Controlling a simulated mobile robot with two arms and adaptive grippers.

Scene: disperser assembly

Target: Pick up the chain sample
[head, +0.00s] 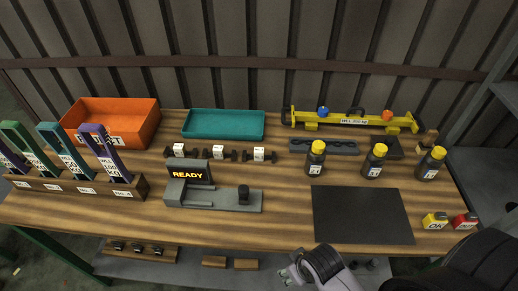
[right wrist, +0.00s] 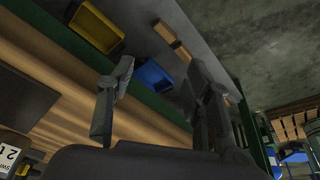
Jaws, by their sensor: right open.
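I cannot tell for sure which thing is the chain sample. A row of small dark pieces with white labelled blocks (head: 218,153) lies on the wooden table (head: 110,215), behind the grey device reading READY (head: 230,199); their details are too small to make out. My right gripper (head: 288,274) is at the table's front edge, low in the head view, well apart from that row. In the right wrist view its two fingers (right wrist: 160,72) are spread with nothing between them. My left gripper is not in view.
An orange bin (head: 140,120), teal tray (head: 222,124) and yellow beam (head: 352,122) stand at the back. Bottles with yellow caps (head: 374,162) stand behind a black mat (head: 362,215). Coloured tools stand in a rack (head: 75,188) at left. Yellow (right wrist: 97,27) and blue bins (right wrist: 153,76) sit below.

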